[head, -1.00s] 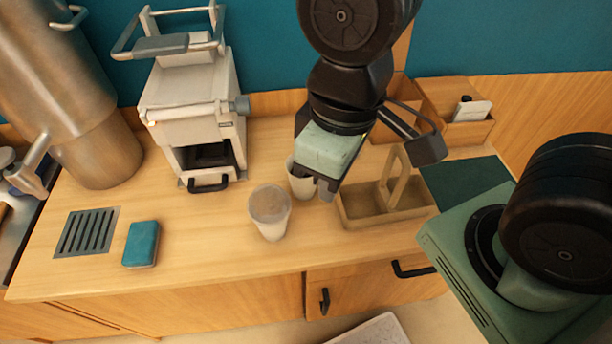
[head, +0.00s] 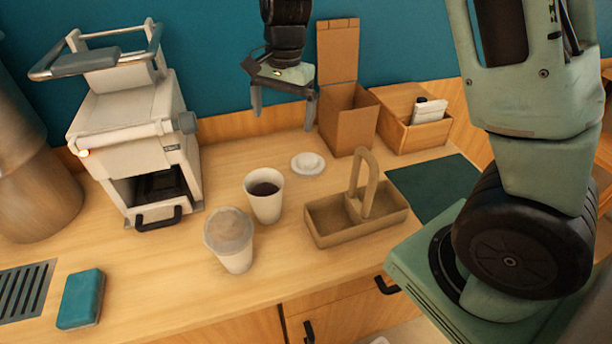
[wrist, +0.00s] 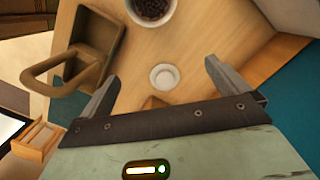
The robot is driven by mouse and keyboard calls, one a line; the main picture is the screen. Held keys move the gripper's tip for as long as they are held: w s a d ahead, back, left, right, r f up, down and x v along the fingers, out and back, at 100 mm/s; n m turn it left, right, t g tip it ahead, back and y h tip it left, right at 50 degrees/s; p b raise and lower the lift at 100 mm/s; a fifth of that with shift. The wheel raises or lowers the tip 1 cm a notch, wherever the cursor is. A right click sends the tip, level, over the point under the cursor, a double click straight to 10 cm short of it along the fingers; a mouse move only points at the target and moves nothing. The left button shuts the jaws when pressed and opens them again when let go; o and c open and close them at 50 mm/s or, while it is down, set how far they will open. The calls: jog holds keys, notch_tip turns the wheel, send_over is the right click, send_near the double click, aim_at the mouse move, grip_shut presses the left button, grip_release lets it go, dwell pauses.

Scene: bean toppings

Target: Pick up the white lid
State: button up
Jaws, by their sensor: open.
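The white lid (head: 308,163) lies flat on the wooden counter, behind and right of an uncovered white cup (head: 265,204) with dark contents. My gripper (head: 283,114) is open and empty, above the counter near the back wall, up and left of the lid in the head view. In the wrist view the lid (wrist: 163,77) shows beyond the gap between the two fingertips (wrist: 162,76), well below them and touching neither. The open cup (wrist: 151,8) is cut off at the top of the wrist view.
A second cup with a translucent lid (head: 231,240) stands in front of the open cup. A brown carrier (head: 330,220) with a tall handle is right of the cups. A cardboard box (head: 348,118) stands close behind the lid. A white machine (head: 135,125) is at left.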

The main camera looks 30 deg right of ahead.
jog(key=w+d+f+m+h+b, duration=0.15)
jog(key=w+d+f+m, duration=0.3)
jog(key=d, duration=0.55)
jog(key=m+p, duration=0.1)
jog(key=p, duration=0.1)
send_over(308, 159)
jog(key=f, duration=1.1)
jog(key=shift+w+d+f, duration=0.1)
jog(key=shift+d+f, duration=0.15)
jog(key=shift+d, duration=0.1)
jog(key=shift+a+f+p, duration=0.15)
jog(key=shift+f+p, duration=0.35)
jog(key=shift+f, duration=0.9)
jog(key=shift+a+f+p, duration=0.15)
jog(key=shift+f+p, duration=0.3)
jog(key=shift+f, duration=0.95)
jog(key=c, duration=0.7)
